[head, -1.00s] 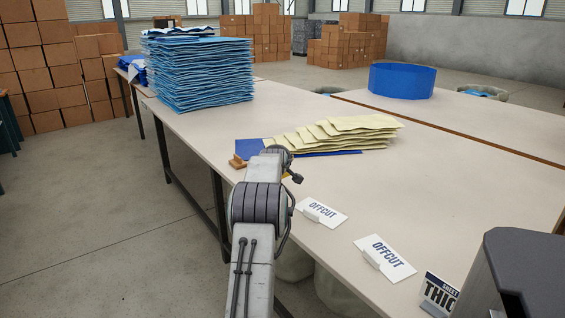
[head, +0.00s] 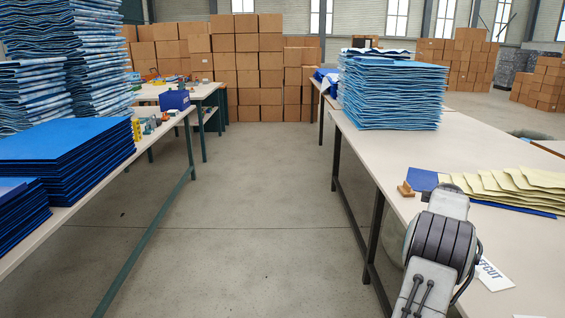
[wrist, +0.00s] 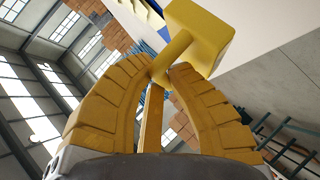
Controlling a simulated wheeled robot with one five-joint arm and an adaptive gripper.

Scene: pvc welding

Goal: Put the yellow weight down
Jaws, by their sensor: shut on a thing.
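The yellow weight (wrist: 205,35) shows in the wrist view as a block with a bar-like handle.
A blue sheet stack (head: 392,93) stands farther back. The left table holds dark blue sheets (head: 65,155). The aisle floor (head: 250,220) between is clear.

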